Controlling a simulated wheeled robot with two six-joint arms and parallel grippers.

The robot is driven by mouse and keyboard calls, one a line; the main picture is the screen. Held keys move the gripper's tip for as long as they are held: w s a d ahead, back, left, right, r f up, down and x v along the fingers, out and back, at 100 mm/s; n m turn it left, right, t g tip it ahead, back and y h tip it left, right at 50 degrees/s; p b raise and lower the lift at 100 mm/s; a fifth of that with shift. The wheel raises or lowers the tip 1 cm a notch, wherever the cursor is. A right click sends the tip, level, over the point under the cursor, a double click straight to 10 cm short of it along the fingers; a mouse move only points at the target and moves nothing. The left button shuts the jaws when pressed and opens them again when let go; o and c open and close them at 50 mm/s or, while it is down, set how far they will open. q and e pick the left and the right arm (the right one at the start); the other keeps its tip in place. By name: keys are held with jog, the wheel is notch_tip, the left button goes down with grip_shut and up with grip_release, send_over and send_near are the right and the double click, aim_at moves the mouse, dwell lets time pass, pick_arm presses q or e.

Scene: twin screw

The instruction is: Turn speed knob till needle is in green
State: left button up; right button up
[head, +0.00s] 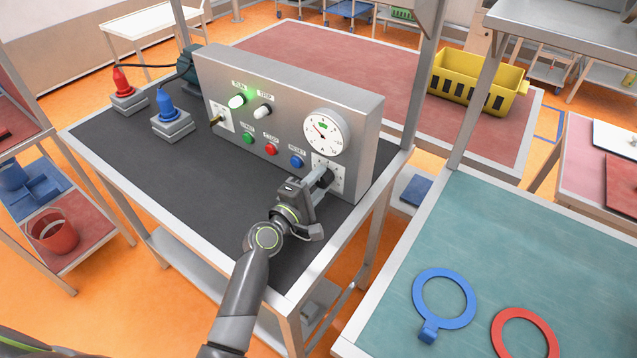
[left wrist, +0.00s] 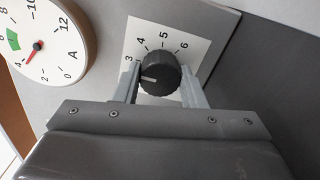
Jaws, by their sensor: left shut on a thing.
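The speed knob (left wrist: 160,74) is black and ribbed, on a white plate numbered 3 to 6 where visible. Its white mark points left in the left wrist view, just below the 3. My left gripper (head: 320,183) is shut on it, one finger on each side; the fingers also show in the left wrist view (left wrist: 161,84). The round white dial (head: 327,133) sits above the knob on the grey panel. In the left wrist view (left wrist: 45,40) its red needle lies outside the green zone, on the low-number side. My right gripper is out of view.
The panel box (head: 290,95) stands on a dark-topped bench (head: 170,190). Red (head: 121,80) and blue (head: 166,105) plugs stand at the left. The bench front is clear.

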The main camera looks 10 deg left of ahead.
pick_arm(q)
jog(key=shift+f, duration=0.1)
jog(key=o, duration=1)
jog(key=shift+s, duration=0.1)
jog(key=b+v, duration=0.3)
jog(key=v, duration=1.3)
jog(key=shift+s+f, duration=0.1)
jog(key=shift+s+a, duration=0.25)
jog(key=shift+s, duration=0.25)
